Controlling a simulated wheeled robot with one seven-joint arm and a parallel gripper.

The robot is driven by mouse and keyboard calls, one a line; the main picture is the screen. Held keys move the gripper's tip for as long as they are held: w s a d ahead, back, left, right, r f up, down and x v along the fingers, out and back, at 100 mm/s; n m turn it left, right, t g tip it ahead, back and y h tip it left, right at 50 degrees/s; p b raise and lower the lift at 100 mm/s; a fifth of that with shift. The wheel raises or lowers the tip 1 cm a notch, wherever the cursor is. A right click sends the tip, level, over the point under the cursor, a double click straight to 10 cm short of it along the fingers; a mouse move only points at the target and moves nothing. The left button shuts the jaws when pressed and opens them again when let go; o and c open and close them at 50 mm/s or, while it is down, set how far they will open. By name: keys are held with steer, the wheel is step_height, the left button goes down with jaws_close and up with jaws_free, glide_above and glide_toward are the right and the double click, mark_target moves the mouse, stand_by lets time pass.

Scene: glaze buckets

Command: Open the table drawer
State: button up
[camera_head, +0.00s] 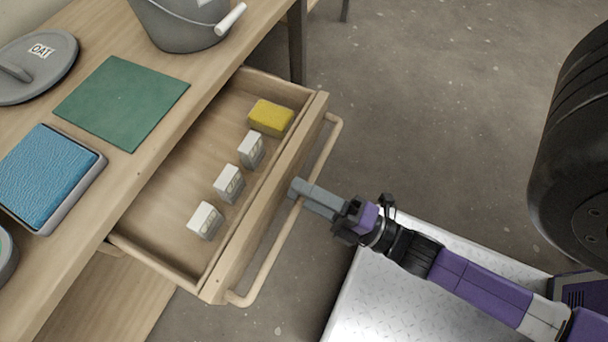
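The table drawer (172,207) is pulled well out from the wooden table (216,88), and its inside shows. A long wooden bar handle (268,258) runs along the drawer's front panel (240,250). My gripper (299,196) is at the middle of this handle, with its grey fingers over and under the bar and close together. It looks shut on the handle. The upper finger covers part of the bar, and the contact below is hidden.
In the drawer are a yellow block (271,117) and several small white boxes (229,183). On the table are a grey bucket (182,25), a green mat (122,103), a blue pad (45,176) and a grey lid (38,62). A black tyre (575,140) stands right. Floor beyond the handle is clear.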

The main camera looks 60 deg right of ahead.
steer(key=s+f+p, duration=0.1)
steer(key=s, duration=0.6)
steer(key=shift+s+f, duration=0.25)
steer(key=shift+s, duration=0.05)
stand_by(0.3)
